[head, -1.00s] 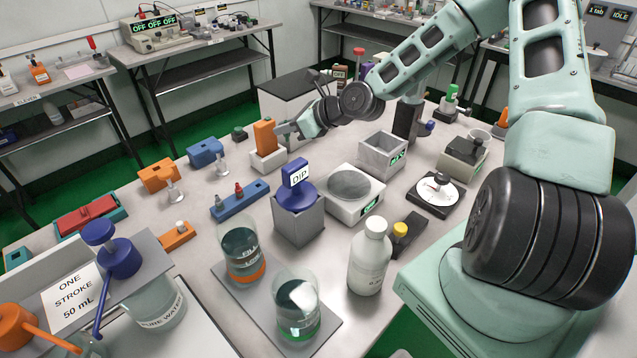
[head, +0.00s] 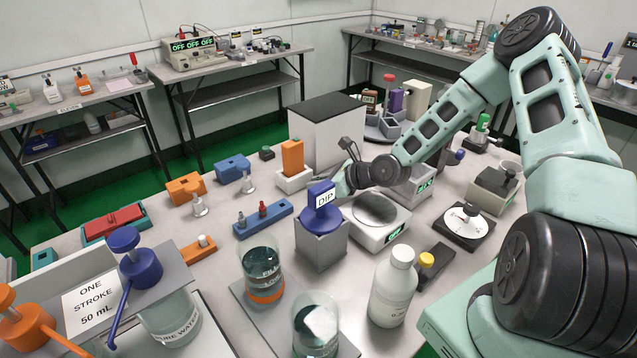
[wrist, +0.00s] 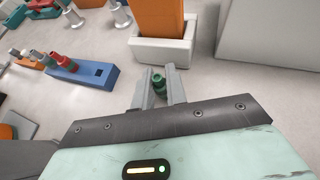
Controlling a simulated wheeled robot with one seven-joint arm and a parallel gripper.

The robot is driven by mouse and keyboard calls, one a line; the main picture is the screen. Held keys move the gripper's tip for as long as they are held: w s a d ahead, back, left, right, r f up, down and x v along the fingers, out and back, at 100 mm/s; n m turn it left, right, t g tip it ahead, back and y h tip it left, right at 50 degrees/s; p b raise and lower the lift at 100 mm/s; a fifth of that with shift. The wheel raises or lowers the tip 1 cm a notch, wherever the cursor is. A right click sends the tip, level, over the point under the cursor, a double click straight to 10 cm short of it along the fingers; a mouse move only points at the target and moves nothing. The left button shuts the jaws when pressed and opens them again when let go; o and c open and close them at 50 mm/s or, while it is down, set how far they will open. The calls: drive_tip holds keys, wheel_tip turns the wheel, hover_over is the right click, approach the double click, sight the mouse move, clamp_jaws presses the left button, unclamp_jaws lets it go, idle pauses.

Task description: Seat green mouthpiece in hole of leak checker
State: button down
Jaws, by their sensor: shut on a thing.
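The green mouthpiece (wrist: 159,86) is a small ribbed piece held between the two grey fingers of my gripper (wrist: 155,71). In the head view my gripper (head: 342,184) is just behind the blue DIP block, which hides the fingertips and the mouthpiece. The wrist view shows an orange block (wrist: 172,16) upright in a white holder (wrist: 162,51), just beyond the fingertips. No readable label marks the leak checker, so I cannot tell which device it is.
The DIP block (head: 322,195) on a grey box, a round-topped scale (head: 380,235) and a tall white box (head: 325,135) surround my gripper. Beakers and a bottle (head: 391,290) stand in front.

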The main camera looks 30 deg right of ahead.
drive_tip(key=shift+f, duration=0.2)
drive_tip(key=c, duration=1.4)
unclamp_jaws()
drive_tip(key=shift+r, duration=0.15)
